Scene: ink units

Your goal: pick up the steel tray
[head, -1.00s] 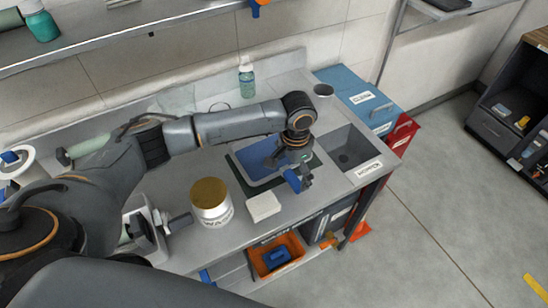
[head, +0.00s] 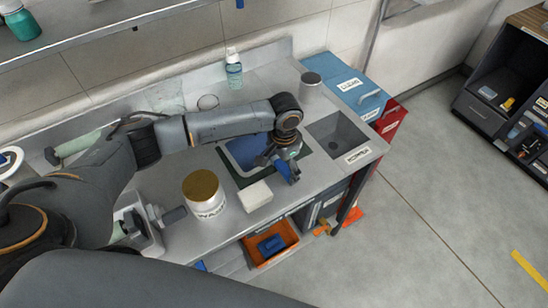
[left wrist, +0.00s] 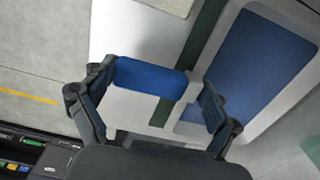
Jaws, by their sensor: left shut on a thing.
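The steel tray (head: 230,153), with a pale metal rim and a blue inside, lies on a dark green mat on the worktop. It also shows at the right of the left wrist view (left wrist: 222,45). My left gripper (head: 288,168) is over the tray's right front side. It is shut on a blue bar (left wrist: 150,78), which spans between its fingers in the left wrist view. I cannot tell whether this bar is joined to the tray. The arm hides part of the tray's right side. My right gripper is not in view.
A white block (head: 255,196) and a white tub with a gold lid (head: 203,192) stand in front of the tray. A sink (head: 338,135) is to its right. A bottle (head: 233,68) stands behind. An orange bin (head: 268,243) is below the worktop.

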